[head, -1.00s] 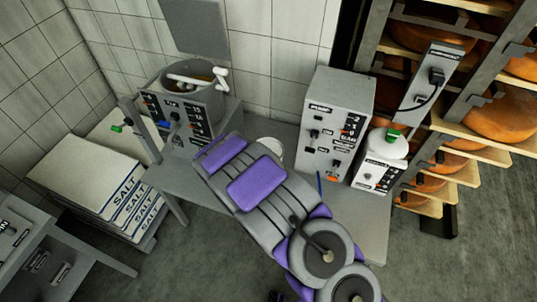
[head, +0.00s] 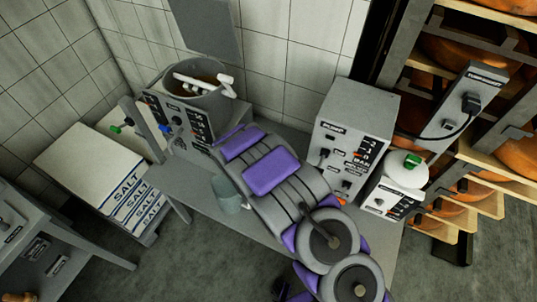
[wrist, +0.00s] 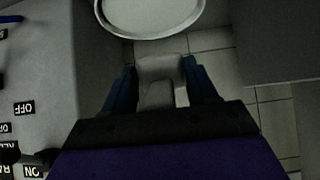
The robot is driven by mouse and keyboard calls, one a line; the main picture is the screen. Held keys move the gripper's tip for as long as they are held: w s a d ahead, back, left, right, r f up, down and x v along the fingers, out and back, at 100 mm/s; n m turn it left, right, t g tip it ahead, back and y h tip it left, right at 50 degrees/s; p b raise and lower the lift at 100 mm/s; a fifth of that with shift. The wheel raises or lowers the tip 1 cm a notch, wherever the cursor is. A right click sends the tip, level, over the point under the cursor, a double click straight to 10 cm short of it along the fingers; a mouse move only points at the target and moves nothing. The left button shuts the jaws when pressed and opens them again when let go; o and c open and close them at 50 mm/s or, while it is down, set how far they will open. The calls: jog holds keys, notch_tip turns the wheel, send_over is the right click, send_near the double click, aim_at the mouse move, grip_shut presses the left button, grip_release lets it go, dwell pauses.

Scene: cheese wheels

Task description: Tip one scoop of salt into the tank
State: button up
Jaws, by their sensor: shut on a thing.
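In the wrist view my gripper (wrist: 160,72) is shut on the grey handle of a round vessel (wrist: 150,37). The vessel's pale inside shows at the top edge; I cannot tell whether salt is in it. In the head view a grey-green cup-shaped vessel (head: 227,193) shows left of my arm, over the bench; it looks like the held one. My fingers are hidden behind my arm there. The round grey tank (head: 212,103), with white pipes over its open top, stands at the back, beyond my arm. White sacks marked SALT (head: 128,200) are stacked at left.
A tall grey control cabinet (head: 350,125) and a smaller white unit (head: 385,200) stand on the bench right of my arm. A cheese rack (head: 480,145) fills the right side. A grey table (head: 60,235) stands at lower left. The tiled wall is behind the tank.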

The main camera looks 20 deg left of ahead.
jog(key=shift+f+b, duration=1.95)
jog(key=shift+f, duration=0.95)
notch_tip(320, 180, up, 8)
jog(key=p, duration=0.7)
jog(key=shift+d, duration=0.1)
